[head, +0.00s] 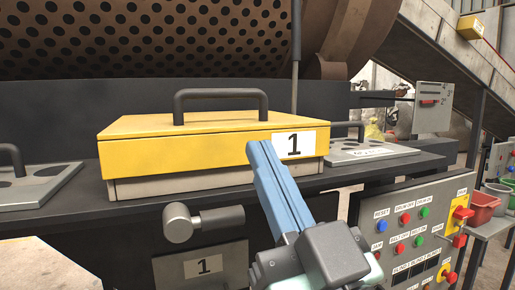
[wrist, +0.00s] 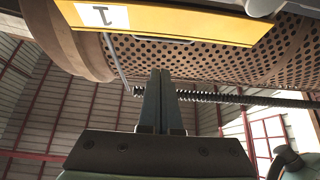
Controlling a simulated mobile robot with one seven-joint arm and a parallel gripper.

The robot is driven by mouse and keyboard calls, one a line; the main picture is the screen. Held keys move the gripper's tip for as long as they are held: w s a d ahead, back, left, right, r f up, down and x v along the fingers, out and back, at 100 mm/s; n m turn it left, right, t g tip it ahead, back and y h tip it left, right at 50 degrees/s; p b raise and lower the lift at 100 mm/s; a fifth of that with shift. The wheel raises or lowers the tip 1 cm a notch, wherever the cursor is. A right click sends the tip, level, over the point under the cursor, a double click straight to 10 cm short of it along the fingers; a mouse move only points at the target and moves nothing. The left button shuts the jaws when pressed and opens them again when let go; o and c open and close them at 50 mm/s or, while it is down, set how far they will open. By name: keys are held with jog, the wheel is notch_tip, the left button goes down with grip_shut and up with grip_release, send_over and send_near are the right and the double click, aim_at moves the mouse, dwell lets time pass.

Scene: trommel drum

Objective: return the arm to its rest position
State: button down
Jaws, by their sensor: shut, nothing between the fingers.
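My gripper (head: 265,160) is in the lower middle of the head view, with its blue-grey fingers pressed together and empty. Its tips overlap the front of the yellow box lid marked 1 (head: 200,155) in the picture; I cannot tell whether they touch it. In the wrist view my gripper (wrist: 159,75) points up the picture with its fingers together. The yellow lid (wrist: 185,22) crosses the top of that view, with its label 1 upside down.
A perforated drum (head: 150,35) runs behind the lid. A grey knob (head: 178,222) sticks out below the lid. A control panel (head: 415,225) with coloured buttons stands at right. Grey plates with holes (head: 368,152) lie on the dark ledge. Red and green bins (head: 482,207) stand far right.

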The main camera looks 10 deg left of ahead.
jog(key=s+d+r+m+t+h, duration=0.2)
jog(key=d+r+m+t+h, duration=0.15)
jog(key=h, duration=0.35)
jog(key=s+d+r+m+t+h, duration=0.25)
jog(key=r+m+h, duration=0.2)
jog(key=h, duration=0.25)
notch_tip(320, 180, up, 20)
jog(key=n+p, duration=0.1)
jog(key=p, duration=1.8)
jog(key=shift+w+a+t+p, duration=0.15)
jog(key=shift+w+t+p, duration=0.05)
jog(key=shift+t+p, duration=0.2)
